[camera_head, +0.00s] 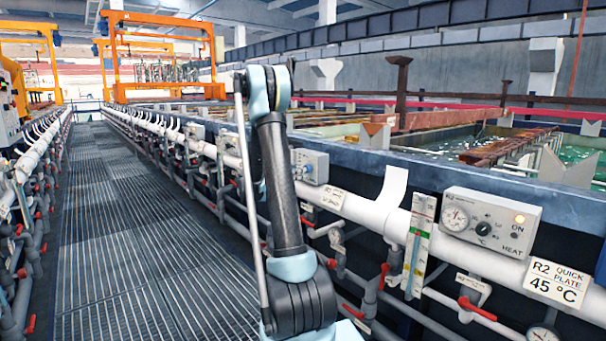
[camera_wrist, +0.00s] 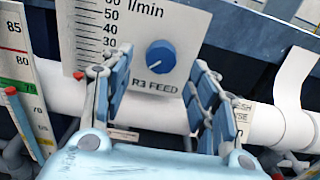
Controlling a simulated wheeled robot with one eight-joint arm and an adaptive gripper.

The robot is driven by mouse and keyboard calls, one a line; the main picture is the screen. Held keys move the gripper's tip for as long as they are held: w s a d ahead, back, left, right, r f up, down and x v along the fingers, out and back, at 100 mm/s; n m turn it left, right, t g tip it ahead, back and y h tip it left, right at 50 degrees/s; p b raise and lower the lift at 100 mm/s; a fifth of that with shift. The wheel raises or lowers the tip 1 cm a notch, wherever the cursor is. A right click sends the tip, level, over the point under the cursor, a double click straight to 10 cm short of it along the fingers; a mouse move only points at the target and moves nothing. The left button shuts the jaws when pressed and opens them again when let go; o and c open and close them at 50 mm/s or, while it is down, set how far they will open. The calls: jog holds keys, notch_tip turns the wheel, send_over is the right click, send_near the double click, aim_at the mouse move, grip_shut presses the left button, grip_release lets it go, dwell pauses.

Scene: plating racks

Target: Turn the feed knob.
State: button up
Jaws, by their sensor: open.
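The feed knob is a round blue knob (camera_wrist: 160,57) with a pale pointer line, on a light panel (camera_wrist: 133,28) lettered "R3 FEED" with an l/min scale. My gripper (camera_wrist: 159,78) is open in the wrist view. Its two blue-padded fingers stand left and right of the knob, with clear space between each finger and the knob. The knob's face is unobstructed. Whether the fingertips reach the knob's depth I cannot tell. In the head view my arm rises in the middle and the gripper's fingers do not show.
A white pipe (camera_wrist: 66,100) runs below the panel, and a temperature strip (camera_wrist: 21,62) stands at left. In the head view, a heat control box (camera_head: 491,221) and an R2 sign (camera_head: 557,283) sit at right. The grated walkway (camera_head: 128,232) is clear at left.

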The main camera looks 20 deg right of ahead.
aim_at(308, 169)
jog(key=x, duration=0.4)
jog(key=shift+d, duration=0.15)
jog(key=c, duration=1.1)
